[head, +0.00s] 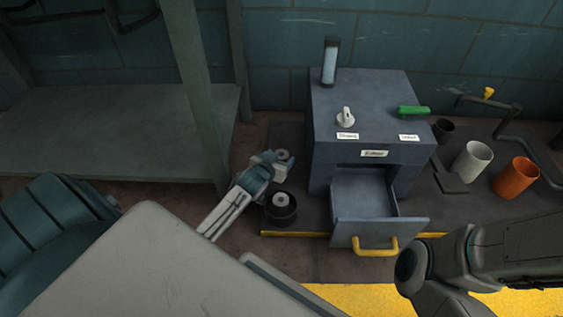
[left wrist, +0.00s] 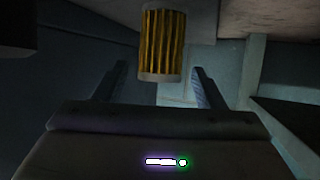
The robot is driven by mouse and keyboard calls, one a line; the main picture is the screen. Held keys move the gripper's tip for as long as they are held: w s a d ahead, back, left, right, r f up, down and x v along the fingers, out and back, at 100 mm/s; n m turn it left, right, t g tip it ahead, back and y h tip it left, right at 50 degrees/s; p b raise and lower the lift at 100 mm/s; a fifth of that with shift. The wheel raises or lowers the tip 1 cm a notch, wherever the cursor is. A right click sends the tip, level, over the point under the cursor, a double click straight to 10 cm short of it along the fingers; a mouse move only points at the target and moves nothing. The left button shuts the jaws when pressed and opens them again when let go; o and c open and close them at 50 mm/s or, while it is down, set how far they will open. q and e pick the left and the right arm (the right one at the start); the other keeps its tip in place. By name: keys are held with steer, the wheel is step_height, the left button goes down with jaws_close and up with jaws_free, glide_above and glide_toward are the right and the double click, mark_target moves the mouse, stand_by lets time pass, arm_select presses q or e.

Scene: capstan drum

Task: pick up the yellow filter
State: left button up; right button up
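The yellow filter (left wrist: 162,42) shows in the left wrist view as a pleated cylinder with a pale end cap. It lies straight ahead of my left gripper (left wrist: 159,76), between the lines of its two fingers. The fingers are apart, with a gap on both sides of the filter. I see no contact. In the head view my left gripper (head: 268,163) is left of the blue-grey cabinet, just above a black round pot (head: 281,217). No yellow pleats can be made out there. My right gripper is out of view.
The cabinet (head: 345,105) has an open drawer (head: 350,228) with a yellow handle (head: 375,247), a white knob (head: 346,117) and a green handle (head: 413,111). A white cup (head: 472,165) and an orange cup (head: 516,180) stand right. A grey shelf (head: 110,130) is left.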

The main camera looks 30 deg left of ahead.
arm_select(q)
steer(key=c, duration=0.9)
steer(key=shift+r, duration=0.1)
